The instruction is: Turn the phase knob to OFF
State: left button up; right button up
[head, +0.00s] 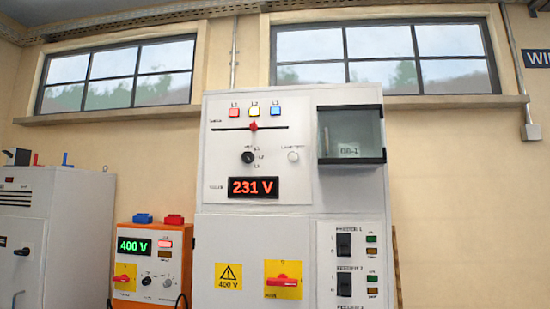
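The phase knob (248,157) is a small round black knob on the upper panel of the tall grey cabinet (216,255). Small labels surround it, and a light pointer mark shows on it, but its exact setting is too small to tell. Below it a red display (253,188) reads 231 V. Above it are a slider line with a red marker (253,126) and three lamps, red, whitish and blue. Neither of my grippers is in the head view.
A red handle on a yellow plate (283,280) and a 400 V warning sign (228,276) sit lower on the cabinet. Feeder switches (344,245) and a glass-fronted box (351,135) are at right. An orange unit (148,265) reading 400 V and a white cabinet (60,225) stand left.

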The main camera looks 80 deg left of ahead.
aim_at(248, 157)
jog(key=i, duration=1.1)
jog(key=u, duration=1.7)
